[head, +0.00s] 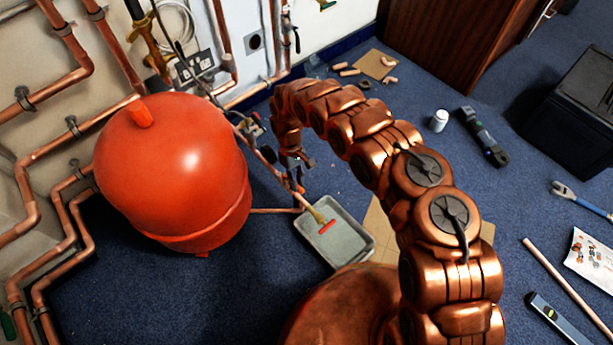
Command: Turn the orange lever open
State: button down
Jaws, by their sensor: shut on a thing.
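My gripper (296,182) is at the end of my copper arm, by the thin copper pipework to the right of the red tank. Its dark fingers are shut on a small orange piece that looks like the orange lever (292,185); the fingers hide much of it. Just below and to the right, a brass valve (317,214) with a red-orange handle (327,227) sits at the pipe end, above a grey tray (362,255). The handle is apart from my fingers. The lever's exact angle is too small to tell.
The large red tank (175,165) stands close on the left, with copper pipes (75,150) along the wall. A white can (439,120), a dark tool (482,137), a blue-handled wrench (580,200) and a black box (575,105) rest on the blue carpet at right.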

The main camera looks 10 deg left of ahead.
jog(key=shift+w+a, duration=0.1)
jog(key=shift+w, duration=0.15)
jog(key=c, duration=1.1)
grip_release()
jog(key=shift+s, duration=0.1)
jog(key=v, duration=1.2)
